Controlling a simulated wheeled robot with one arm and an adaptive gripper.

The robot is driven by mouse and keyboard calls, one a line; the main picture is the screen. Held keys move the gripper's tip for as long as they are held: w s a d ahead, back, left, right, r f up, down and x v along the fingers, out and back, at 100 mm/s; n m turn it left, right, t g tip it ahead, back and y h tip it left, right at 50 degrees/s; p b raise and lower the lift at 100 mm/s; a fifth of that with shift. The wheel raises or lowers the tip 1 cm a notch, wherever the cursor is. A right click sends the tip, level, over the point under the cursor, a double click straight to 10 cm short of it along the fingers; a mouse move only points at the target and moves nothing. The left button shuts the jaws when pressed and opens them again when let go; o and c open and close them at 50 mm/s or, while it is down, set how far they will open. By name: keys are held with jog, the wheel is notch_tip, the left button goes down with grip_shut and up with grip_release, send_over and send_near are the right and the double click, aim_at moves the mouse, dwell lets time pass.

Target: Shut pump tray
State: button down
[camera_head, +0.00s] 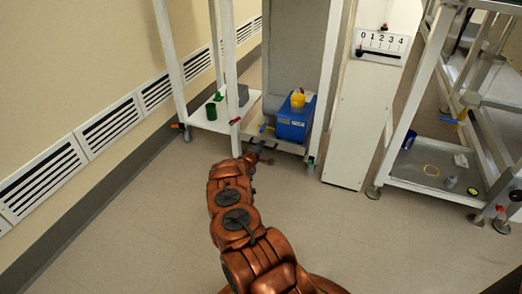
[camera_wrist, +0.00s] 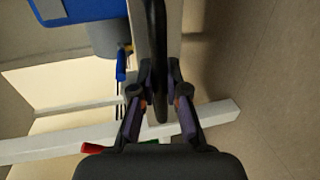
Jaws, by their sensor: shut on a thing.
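The pump tray (camera_head: 285,145) is a low white shelf at the foot of the middle stand. A blue pump (camera_head: 293,121) with a yellow cup (camera_head: 297,99) on top sits on it. My gripper (camera_head: 259,151) is at the tray's front left edge. In the wrist view my gripper (camera_wrist: 159,88) is shut on a black bar handle (camera_wrist: 159,35), which runs between its fingers. The tray's pale edge (camera_wrist: 173,35) lies beside the handle, and part of the blue pump (camera_wrist: 75,10) shows. How far out the tray stands is hard to tell.
A green cup (camera_head: 211,111) stands on the lower shelf to the left. A white panel with a numbered scale (camera_head: 382,43) stands right of the tray. Another stand's low shelf (camera_head: 425,168) with small items is farther right. The floor in front is clear.

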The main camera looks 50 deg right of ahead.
jog(key=shift+w+d+r, duration=0.1)
jog(key=c, duration=1.2)
grip_release()
jog(key=shift+v, duration=5.95)
